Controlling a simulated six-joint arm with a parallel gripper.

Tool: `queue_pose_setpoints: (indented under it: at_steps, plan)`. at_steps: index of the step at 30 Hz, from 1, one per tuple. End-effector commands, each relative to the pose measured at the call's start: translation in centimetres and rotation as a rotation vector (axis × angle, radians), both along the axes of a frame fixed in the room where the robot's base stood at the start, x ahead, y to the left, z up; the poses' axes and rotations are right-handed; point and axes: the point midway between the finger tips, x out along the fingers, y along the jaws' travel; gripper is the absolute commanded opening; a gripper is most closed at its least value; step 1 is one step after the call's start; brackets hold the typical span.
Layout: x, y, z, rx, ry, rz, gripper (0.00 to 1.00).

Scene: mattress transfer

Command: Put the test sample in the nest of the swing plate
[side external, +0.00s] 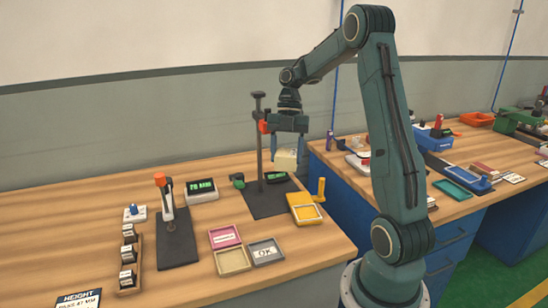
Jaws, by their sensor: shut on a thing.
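My gripper (289,146) is shut on a pale cream block, which I take to be the test sample (286,160). It holds the block in the air at the back middle of the near bench. A yellow plate (304,201) with a pale framed area lies below and slightly right of the block, beside the black base (270,205) of a stand. I take this plate to be the swing plate, and its framed area to be the nest. A yellow upright handle (320,189) stands at its right. The block and plate are clearly apart.
A dark post (259,135) with an orange part rises close left of my gripper. Pink (224,236), beige (233,261) and grey OK (263,251) trays lie in front. A dark stand with an orange-topped lever (164,200) and a wooden rack (129,258) are at left.

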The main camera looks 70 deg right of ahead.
Motion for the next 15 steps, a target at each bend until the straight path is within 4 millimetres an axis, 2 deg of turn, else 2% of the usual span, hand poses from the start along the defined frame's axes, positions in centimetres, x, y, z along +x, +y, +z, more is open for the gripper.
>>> queue_pose_setpoints:
  at_steps: [6,15]
  plan:
    - [-1.8,-2.4,0.4,-0.001,0.0,0.139,0.32]
    - [-3.9,-4.5,1.0,-0.002,-0.001,0.277,0.32]
